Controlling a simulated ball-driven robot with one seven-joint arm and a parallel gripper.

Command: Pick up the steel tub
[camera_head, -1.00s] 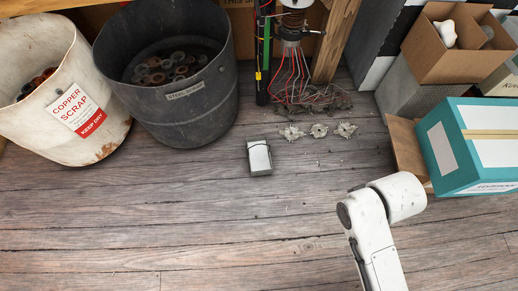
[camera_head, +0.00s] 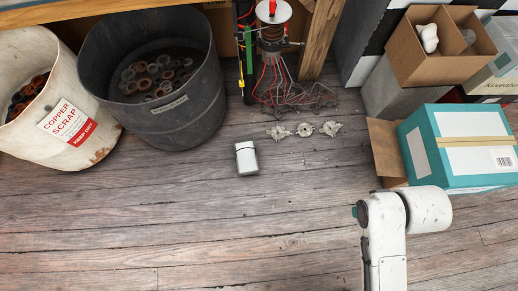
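A dark grey tub (camera_head: 190,108) stands on the wooden floor at the upper left, with a pale label on its front wall; this is the steel tub, though the label is too small to read now. Several rusty and grey metal rings lie inside it. My white arm shows at the lower right, well apart from the tub. My gripper is not in view.
A white copper scrap tub (camera_head: 98,142) stands left of the dark tub. A small grey-white box (camera_head: 247,160) and metal castings (camera_head: 304,130) lie on the floor. A teal box (camera_head: 438,165) and an open cardboard box (camera_head: 420,60) are at right. The front floor is clear.

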